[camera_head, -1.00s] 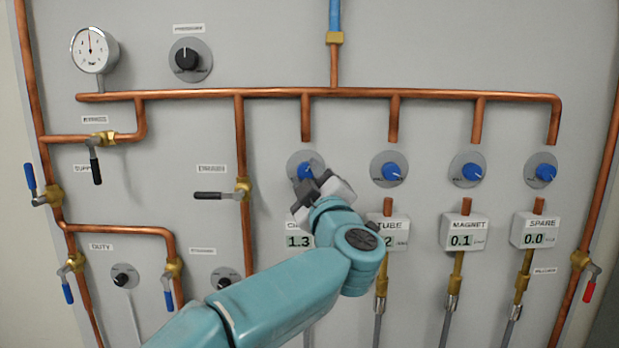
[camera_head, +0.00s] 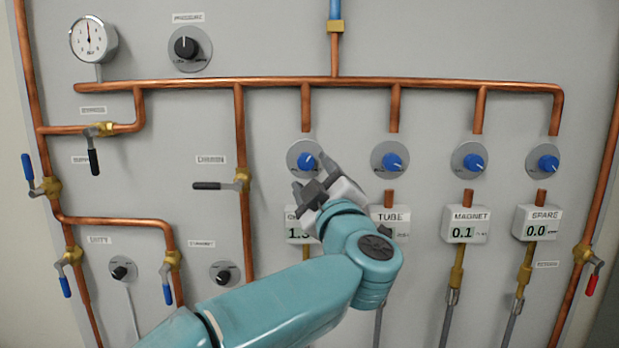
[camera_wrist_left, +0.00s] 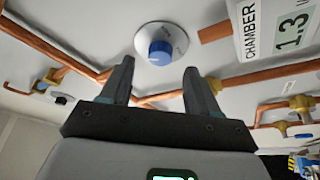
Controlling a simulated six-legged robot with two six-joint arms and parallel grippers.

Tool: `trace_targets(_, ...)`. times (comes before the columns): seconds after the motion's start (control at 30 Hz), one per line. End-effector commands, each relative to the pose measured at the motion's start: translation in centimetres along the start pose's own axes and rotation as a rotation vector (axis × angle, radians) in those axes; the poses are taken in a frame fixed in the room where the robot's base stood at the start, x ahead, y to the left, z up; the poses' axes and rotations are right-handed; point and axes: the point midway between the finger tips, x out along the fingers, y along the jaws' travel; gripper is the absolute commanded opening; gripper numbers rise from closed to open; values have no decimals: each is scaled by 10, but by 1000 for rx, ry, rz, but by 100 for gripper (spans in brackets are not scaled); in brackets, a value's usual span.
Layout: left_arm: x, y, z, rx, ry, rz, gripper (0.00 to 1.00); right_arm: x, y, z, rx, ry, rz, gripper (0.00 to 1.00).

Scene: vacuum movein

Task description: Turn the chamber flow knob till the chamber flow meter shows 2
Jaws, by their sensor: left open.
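The chamber flow knob (camera_head: 307,161) is blue on a round grey plate, leftmost of the row of blue knobs. It also shows in the left wrist view (camera_wrist_left: 160,50), beyond the fingertips. The chamber flow meter (camera_head: 296,232) is a white box below it, partly hidden by my gripper; in the left wrist view the meter (camera_wrist_left: 285,32) reads 1.3. My left gripper (camera_head: 312,176) is open and empty, just below the knob in the head view. In the left wrist view the two fingers (camera_wrist_left: 158,82) stand apart, with the knob clear of them. My right gripper is not in view.
Other blue knobs for tube (camera_head: 391,161), magnet (camera_head: 470,163) and spare (camera_head: 545,163) sit to the right. A copper pipe (camera_head: 320,84) runs above them. A black-handled valve (camera_head: 215,185) juts out to the left of my gripper.

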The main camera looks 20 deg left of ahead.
Motion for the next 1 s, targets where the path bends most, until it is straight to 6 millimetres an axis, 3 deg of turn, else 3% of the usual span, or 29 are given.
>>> trace_targets(0.03, -17, -4, 4, -2, -3, 4, 61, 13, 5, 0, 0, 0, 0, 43)
trace_targets(0.2, -63, -3, 3, -2, -2, 4, 61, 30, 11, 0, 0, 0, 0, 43)
trace_targets(0.43, -109, -1, 1, -2, -1, 3, 61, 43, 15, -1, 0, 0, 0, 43)
trace_targets(0.6, -123, -1, -1, -2, 1, 1, 61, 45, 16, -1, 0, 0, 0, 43)
trace_targets(1.0, -124, 0, -1, -1, 2, 0, 61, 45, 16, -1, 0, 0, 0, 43)
